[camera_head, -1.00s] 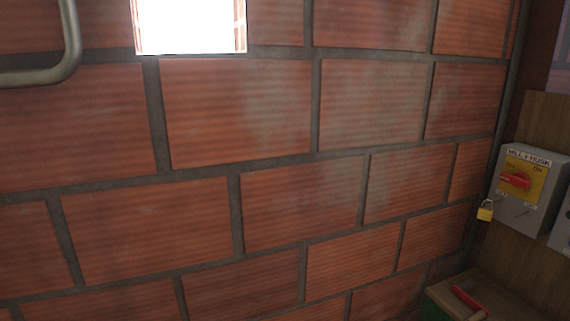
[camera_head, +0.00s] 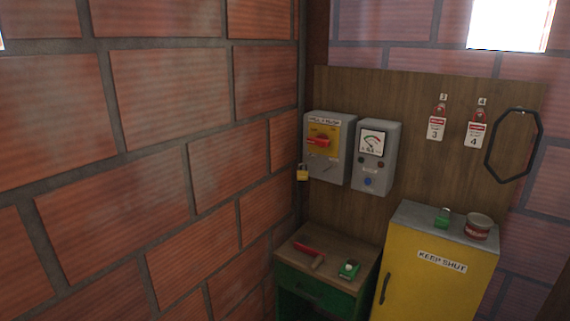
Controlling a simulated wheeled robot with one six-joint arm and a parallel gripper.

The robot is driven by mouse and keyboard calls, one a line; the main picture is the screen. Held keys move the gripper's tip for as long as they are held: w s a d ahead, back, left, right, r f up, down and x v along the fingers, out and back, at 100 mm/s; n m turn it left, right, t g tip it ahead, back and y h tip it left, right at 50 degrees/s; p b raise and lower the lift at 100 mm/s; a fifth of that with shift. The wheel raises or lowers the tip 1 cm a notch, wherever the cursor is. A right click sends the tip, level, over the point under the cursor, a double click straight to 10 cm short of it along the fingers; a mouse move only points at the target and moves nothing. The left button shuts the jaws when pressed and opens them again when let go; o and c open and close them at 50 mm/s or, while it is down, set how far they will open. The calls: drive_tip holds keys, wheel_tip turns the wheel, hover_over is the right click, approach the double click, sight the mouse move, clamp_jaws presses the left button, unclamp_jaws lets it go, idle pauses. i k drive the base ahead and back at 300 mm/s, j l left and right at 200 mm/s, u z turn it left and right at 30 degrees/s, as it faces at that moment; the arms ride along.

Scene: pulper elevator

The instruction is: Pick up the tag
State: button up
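Two red-and-white tags hang side by side on the wooden board in the corner. The tag marked 3 (camera_head: 436,128) hangs on the left under a small "3" label. The tag marked 4 (camera_head: 474,135) hangs on the right under a small "4" label. Each has a red piece at its top. The task does not say which tag is meant. My gripper is not in view.
A grey switch box (camera_head: 328,165) with a red handle and yellow padlock (camera_head: 302,173) hangs beside a gauge box (camera_head: 375,181). Below are a green-fronted cabinet (camera_head: 318,290) and a yellow cabinet (camera_head: 440,290) bearing a green padlock (camera_head: 443,217) and red tin (camera_head: 479,230). Brick wall fills the left.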

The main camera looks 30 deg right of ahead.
sight(436, 124)
drive_tip(key=z, duration=2)
